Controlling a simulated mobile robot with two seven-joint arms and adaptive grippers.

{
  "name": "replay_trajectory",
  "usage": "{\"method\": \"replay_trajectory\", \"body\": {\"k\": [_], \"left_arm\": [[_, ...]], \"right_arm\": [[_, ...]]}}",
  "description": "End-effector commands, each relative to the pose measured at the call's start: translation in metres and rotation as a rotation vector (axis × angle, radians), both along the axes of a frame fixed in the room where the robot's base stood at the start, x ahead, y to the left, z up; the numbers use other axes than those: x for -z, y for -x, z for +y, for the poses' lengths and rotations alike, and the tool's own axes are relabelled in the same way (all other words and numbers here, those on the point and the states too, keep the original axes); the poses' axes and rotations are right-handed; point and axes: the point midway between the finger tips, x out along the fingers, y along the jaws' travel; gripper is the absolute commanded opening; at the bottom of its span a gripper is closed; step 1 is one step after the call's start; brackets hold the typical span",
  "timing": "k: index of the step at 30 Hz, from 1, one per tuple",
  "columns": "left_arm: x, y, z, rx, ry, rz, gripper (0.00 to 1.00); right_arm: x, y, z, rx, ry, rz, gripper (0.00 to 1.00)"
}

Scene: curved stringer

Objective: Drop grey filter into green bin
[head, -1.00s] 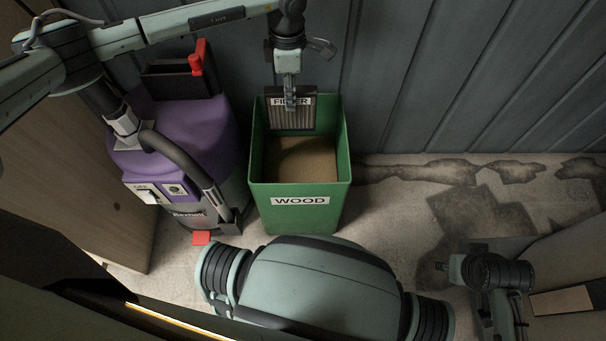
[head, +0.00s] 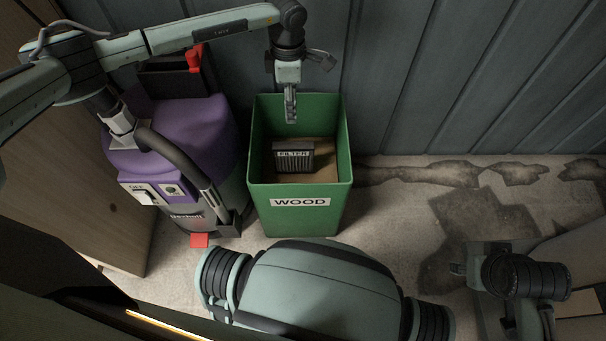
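The grey filter (head: 294,158), a ribbed block with a "FILTER" label, is inside the green bin (head: 300,225), below its rim. It is apart from my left gripper (head: 291,118). The bin stands upright on the floor with a "WOOD" label on its front. My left gripper hangs pointing down over the back part of the bin, with nothing held. Its fingers show edge-on, so their opening cannot be judged. My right gripper (head: 462,270) is at the lower right, away from the bin, and its fingers are too unclear to judge.
A purple and grey vacuum machine (head: 190,140) with a hose and an OFF switch stands close left of the bin. A corrugated grey wall (head: 450,80) is right behind. Stained floor (head: 400,200) to the right of the bin is clear. A wooden panel (head: 110,205) is at left.

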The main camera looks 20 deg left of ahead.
Motion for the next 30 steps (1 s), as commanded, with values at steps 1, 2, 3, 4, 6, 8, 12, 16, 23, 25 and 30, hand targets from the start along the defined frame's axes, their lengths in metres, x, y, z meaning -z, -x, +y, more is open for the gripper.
{"method": "replay_trajectory", "body": {"k": [1, 2, 3, 4, 6, 8, 12, 16, 23, 25, 30], "left_arm": [[0.000, 0.000, 0.000, 0.000, 0.000, 0.000, 0.47], [0.000, 0.000, 0.000, 0.000, 0.000, 0.000, 0.47], [0.000, 0.000, 0.000, 0.000, 0.000, 0.000, 0.47], [0.000, 0.000, 0.000, 0.000, 0.000, 0.000, 0.47], [0.000, 0.000, 0.000, 0.000, -0.001, 0.001, 0.47], [0.000, 0.000, 0.000, 0.000, -0.001, 0.000, 0.47], [-0.011, -0.001, 0.000, 0.000, 0.001, -0.002, 0.47], [-0.034, -0.001, 0.000, 0.001, 0.001, -0.004, 0.47], [-0.084, -0.001, 0.000, 0.000, 0.000, -0.004, 0.47], [-0.096, -0.001, 0.000, 0.000, 0.000, -0.003, 0.47], [-0.115, 0.000, 0.000, 0.001, 0.000, -0.001, 0.47]], "right_arm": [[0.000, 0.000, 0.000, 0.000, 0.000, -0.001, 0.41], [0.000, 0.000, 0.000, 0.000, 0.000, -0.001, 0.41], [0.000, 0.000, 0.000, 0.000, 0.000, -0.001, 0.41], [0.000, 0.000, 0.000, 0.000, 0.000, -0.001, 0.41], [0.000, 0.000, 0.000, 0.000, 0.000, 0.000, 0.41], [0.001, 0.001, 0.000, 0.001, 0.001, 0.003, 0.41], [0.001, 0.001, 0.000, 0.001, 0.001, 0.003, 0.41], [0.001, 0.001, 0.000, 0.001, 0.000, 0.003, 0.41], [0.001, 0.000, 0.000, 0.000, 0.000, 0.002, 0.41], [0.001, 0.000, 0.000, 0.000, 0.000, 0.002, 0.41], [0.001, 0.000, 0.000, 0.000, 0.000, 0.001, 0.41]]}}
